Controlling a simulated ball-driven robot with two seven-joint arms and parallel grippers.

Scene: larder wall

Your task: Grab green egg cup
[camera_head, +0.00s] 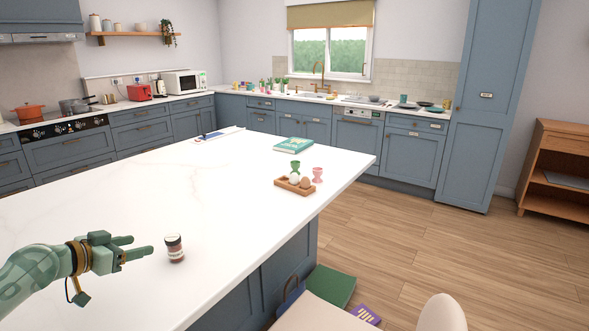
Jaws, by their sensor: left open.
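A small green egg cup (295,167) stands on the white island top, just behind a wooden egg tray (281,184). The tray holds a white egg (294,179) and a brown egg (305,183). A pink egg cup (317,174) stands to the right of the green one. My left gripper (143,246) is open and empty over the near left part of the island, well short of the green egg cup. My right gripper is not in view.
A green book (294,145) lies behind the egg cups. The island top (120,195) is clear between jar and tray. A chair (442,314) stands at the lower right.

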